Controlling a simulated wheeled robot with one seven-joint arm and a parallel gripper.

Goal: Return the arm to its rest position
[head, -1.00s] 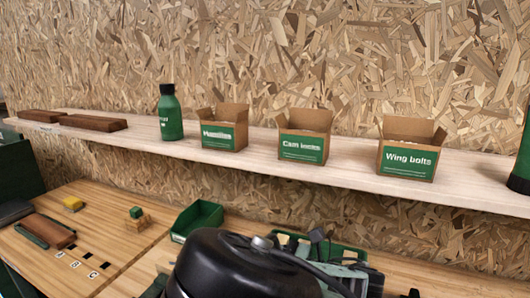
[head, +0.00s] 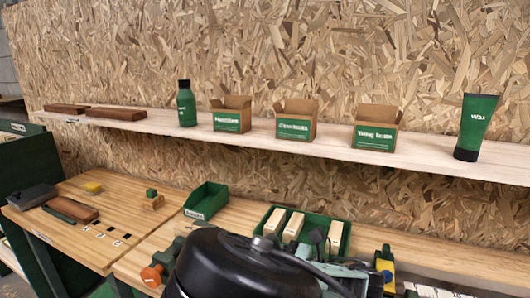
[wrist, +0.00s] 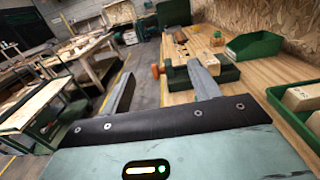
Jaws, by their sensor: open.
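My gripper (wrist: 163,78) is open in the wrist view, with its two grey fingers spread apart and nothing between them. Its pale green body and dark bar fill the bottom of that view. The fingers point out over the workbench's front edge, with the floor beyond. In the head view, my black rounded arm part (head: 225,265) covers the bottom middle and hides part of the bench. The fingers cannot be made out clearly there.
The workbench (head: 150,215) carries a green bin (head: 207,200) and a green tray (head: 262,220) with wooden blocks. An orange knob (head: 152,275) is at the front edge. A shelf (head: 330,147) above holds cartons, a bottle and a wax tube (head: 475,127). Other benches (wrist: 80,55) stand across the floor.

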